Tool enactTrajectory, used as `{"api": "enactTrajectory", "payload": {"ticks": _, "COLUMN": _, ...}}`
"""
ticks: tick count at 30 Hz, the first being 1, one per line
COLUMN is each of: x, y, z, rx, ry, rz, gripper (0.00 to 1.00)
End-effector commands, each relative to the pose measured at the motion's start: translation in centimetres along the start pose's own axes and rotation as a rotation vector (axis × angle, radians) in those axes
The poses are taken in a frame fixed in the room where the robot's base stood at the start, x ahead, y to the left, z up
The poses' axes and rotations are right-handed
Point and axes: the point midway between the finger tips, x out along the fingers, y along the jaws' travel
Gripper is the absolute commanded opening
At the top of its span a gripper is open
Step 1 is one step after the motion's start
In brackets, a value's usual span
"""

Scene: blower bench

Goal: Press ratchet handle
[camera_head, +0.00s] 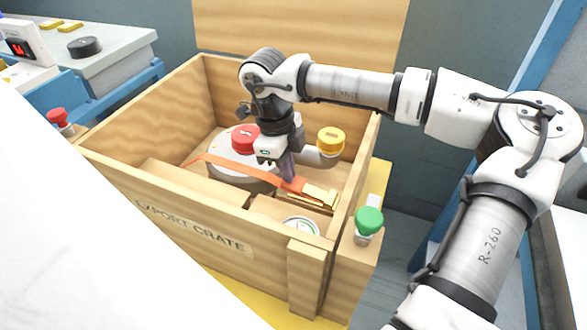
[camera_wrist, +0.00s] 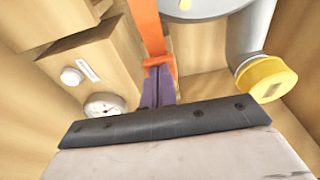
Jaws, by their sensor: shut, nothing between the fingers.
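An orange strap (camera_head: 225,165) runs across the round grey blower (camera_head: 222,143) inside the wooden crate (camera_head: 110,160). The strap ends at a gold ratchet (camera_head: 320,194) on the right side. My gripper (camera_head: 288,175) reaches down into the crate. Its purple fingers are shut and empty, with the tips at the strap just left of the ratchet. In the wrist view the gripper (camera_wrist: 158,75) has its tips against or just over an orange part of the strap (camera_wrist: 147,30); contact cannot be told. The ratchet handle is not clearly visible there.
A red cap (camera_head: 245,138) and a yellow cap (camera_head: 331,140) sit on the blower. A round gauge (camera_head: 300,226) is in the crate's front compartment. A green button (camera_head: 369,220) stands outside the crate's right corner, a red button (camera_head: 58,117) at left. Crate walls surround my gripper.

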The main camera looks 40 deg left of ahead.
Motion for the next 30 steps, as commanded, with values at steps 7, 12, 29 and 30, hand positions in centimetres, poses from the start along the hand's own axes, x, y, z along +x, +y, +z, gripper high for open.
{"api": "enactTrajectory", "payload": {"ticks": 7, "x": 0.2, "y": 0.0, "z": 0.2, "rx": -0.001, "ry": -0.001, "rz": 0.0, "gripper": 0.0}}
{"api": "enactTrajectory", "payload": {"ticks": 12, "x": -0.1, "y": 0.0, "z": 0.1, "rx": 0.0, "ry": -0.001, "rz": 0.0, "gripper": 0.0}}
{"api": "enactTrajectory", "payload": {"ticks": 29, "x": -1.3, "y": 0.0, "z": -0.1, "rx": 0.0, "ry": 0.0, "rz": 0.0, "gripper": 0.0}}
{"api": "enactTrajectory", "payload": {"ticks": 30, "x": -1.4, "y": 0.0, "z": -0.1, "rx": 0.0, "ry": 0.0, "rz": 0.0, "gripper": 0.0}}
